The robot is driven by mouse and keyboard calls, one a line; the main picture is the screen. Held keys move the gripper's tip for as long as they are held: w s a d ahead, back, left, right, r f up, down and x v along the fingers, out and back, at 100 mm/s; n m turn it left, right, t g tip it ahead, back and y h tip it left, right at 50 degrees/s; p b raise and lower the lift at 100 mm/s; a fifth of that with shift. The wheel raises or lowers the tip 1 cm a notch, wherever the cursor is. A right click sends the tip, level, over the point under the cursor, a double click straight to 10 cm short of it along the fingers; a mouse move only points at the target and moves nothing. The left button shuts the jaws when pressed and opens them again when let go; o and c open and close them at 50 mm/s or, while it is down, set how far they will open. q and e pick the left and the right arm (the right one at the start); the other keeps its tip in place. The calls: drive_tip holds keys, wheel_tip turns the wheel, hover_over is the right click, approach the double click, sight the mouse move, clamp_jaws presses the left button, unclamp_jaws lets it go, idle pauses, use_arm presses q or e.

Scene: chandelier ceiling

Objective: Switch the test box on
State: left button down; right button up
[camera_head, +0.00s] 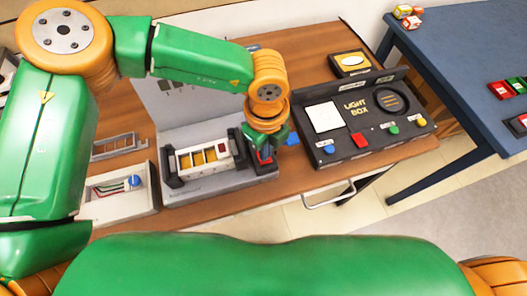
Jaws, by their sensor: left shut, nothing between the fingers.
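A grey box (225,187), which looks like the test box, stands on the wooden table, with an upright grey panel behind it. A white module with yellow windows (203,156) sits in it between black holders. A small red part (264,157) shows at its right end, right at my left gripper (263,158). My left gripper points down there and is shut, with nothing seen held. Its fingertips are small and partly hidden, so contact with the red part cannot be told. My right gripper is out of view.
A black light box (350,160) with coloured buttons stands to the right. A white tray with a blue knob (133,181) is at the left. A blue table (460,60) with small boxes is at the far right. My left arm spans above the grey box.

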use_arm(q)
drive_tip(key=shift+f+b, duration=1)
drive_tip(key=shift+b, duration=0.2)
idle(0.8)
drive_tip(key=shift+s+r, duration=0.1)
drive_tip(key=shift+r+p, duration=1.6)
drive_tip(key=shift+r, duration=1.85)
